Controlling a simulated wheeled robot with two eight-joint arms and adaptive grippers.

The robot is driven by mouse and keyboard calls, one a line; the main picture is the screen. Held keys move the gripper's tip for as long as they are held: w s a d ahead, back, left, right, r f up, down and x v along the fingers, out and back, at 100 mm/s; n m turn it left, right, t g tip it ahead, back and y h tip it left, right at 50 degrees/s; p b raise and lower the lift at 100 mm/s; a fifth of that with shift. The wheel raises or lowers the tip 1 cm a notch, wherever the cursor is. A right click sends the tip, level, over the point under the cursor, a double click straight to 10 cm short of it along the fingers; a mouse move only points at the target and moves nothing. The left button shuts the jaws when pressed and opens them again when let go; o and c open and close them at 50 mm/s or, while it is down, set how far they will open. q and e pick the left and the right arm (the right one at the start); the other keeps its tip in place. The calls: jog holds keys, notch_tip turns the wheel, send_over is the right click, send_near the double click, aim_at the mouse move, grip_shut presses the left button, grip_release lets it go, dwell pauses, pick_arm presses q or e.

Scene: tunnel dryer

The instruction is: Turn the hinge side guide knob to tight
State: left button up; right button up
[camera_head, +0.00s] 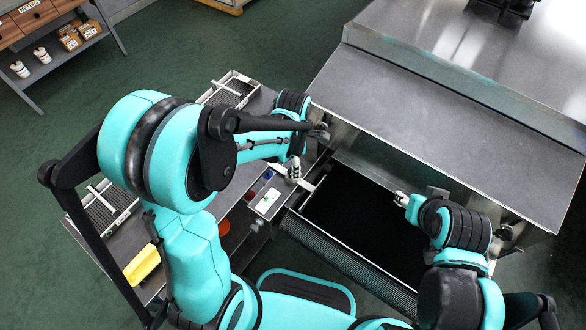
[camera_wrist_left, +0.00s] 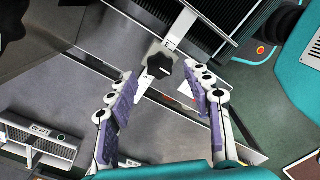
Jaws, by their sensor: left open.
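A black lobed knob (camera_wrist_left: 158,64) with a white mark sits on a metal bar in the left wrist view, with a small white label beside it. It is likely the guide knob, but I cannot read the label or confirm its side. My left gripper (camera_wrist_left: 160,80) is open, its purple-padded fingers on either side of the view with the knob just beyond the gap between the tips. It also shows in the head view (camera_head: 293,171), near the left edge of the dark conveyor opening, where I cannot make out the knob. My right gripper (camera_head: 403,199) is small over the conveyor's right side.
The dark conveyor belt (camera_head: 365,225) runs out beneath the grey dryer housing (camera_head: 440,125). A grey side table (camera_head: 130,235) at left holds slotted trays and a yellow item (camera_head: 142,265). A shelf with boxes stands far left.

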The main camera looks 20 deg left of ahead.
pick_arm(q)
jog(key=shift+f+b, duration=0.35)
jog(key=shift+f, duration=1.05)
jog(key=c, duration=1.2)
jog(key=shift+o, duration=0.2)
